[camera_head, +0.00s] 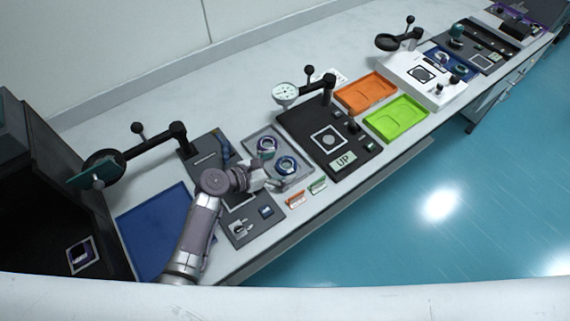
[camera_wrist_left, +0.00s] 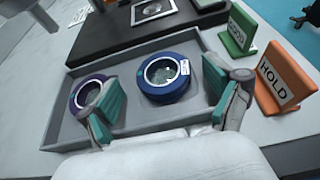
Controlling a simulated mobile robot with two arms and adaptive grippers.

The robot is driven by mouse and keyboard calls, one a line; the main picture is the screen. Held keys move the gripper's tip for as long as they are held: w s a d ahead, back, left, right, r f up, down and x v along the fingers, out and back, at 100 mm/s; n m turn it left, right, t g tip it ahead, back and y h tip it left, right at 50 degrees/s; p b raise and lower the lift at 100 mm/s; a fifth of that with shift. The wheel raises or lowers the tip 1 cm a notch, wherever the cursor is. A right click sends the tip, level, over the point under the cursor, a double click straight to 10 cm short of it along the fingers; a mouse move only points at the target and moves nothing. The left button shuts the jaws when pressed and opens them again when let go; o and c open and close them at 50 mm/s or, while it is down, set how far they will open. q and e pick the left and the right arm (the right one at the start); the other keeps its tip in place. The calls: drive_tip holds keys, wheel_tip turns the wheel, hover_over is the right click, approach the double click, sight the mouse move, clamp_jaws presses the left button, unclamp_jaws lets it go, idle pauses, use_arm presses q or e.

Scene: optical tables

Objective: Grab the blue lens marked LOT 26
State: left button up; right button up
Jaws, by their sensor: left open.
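A round blue lens (camera_head: 287,165) sits in a grey tray (camera_head: 303,180) beside a purple-rimmed lens (camera_head: 267,145). In the left wrist view the blue lens (camera_wrist_left: 166,77) has a small white label on its right rim, too small to read. The purple lens (camera_wrist_left: 90,92) lies to its left, partly covered by a finger. My left gripper (camera_wrist_left: 160,88) is open and empty, with its teal-padded fingers either side of the blue lens, apart from it. In the head view my left gripper (camera_head: 268,181) is at the tray's near edge. My right gripper is not in view.
An orange HOLD sign (camera_wrist_left: 279,82) and a green sign (camera_wrist_left: 238,30) stand right of the tray, close to the right finger. Green (camera_head: 397,119) and orange (camera_head: 366,92) trays lie farther right.

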use_arm(q)
drive_tip(key=shift+w+d+f, duration=0.15)
drive_tip(key=shift+w, duration=0.1)
drive_tip(key=shift+s, duration=0.1)
drive_tip(key=c, duration=1.2)
drive_tip(key=shift+c, duration=0.2)
